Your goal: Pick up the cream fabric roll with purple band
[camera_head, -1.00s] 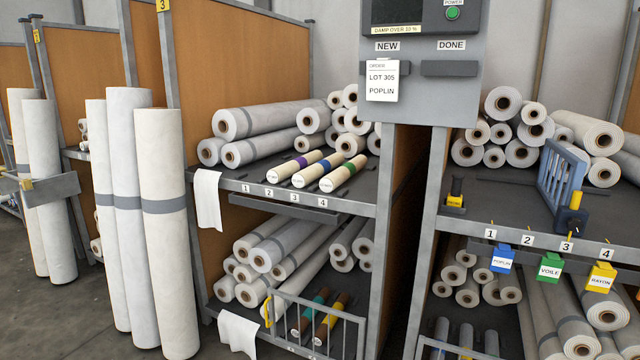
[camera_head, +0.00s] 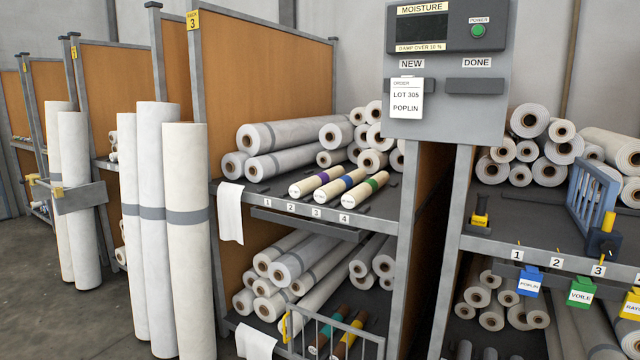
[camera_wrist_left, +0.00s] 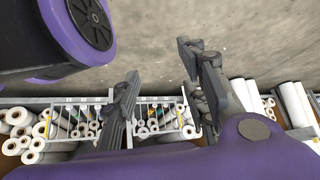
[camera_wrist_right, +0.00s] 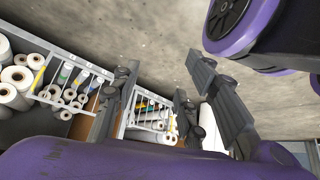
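The cream fabric roll with purple band (camera_head: 309,184) lies on the upper shelf of the middle rack, its open end toward the front edge near the number labels. A cream roll with a blue band (camera_head: 338,184) lies just right of it, and one with a green band (camera_head: 363,189) lies right of that. Neither gripper shows in the head view. In the left wrist view my left gripper (camera_wrist_left: 160,88) is open with its fingers apart and nothing between them. In the right wrist view my right gripper (camera_wrist_right: 163,100) is also open and empty.
Large white rolls (camera_head: 290,135) are stacked behind the banded rolls. Tall rolls (camera_head: 188,240) stand upright at the left. A grey moisture panel (camera_head: 445,110) hangs on the right post. A wire gate (camera_head: 335,325) fronts the lower shelf. A blue rack (camera_head: 592,195) stands on the right shelf.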

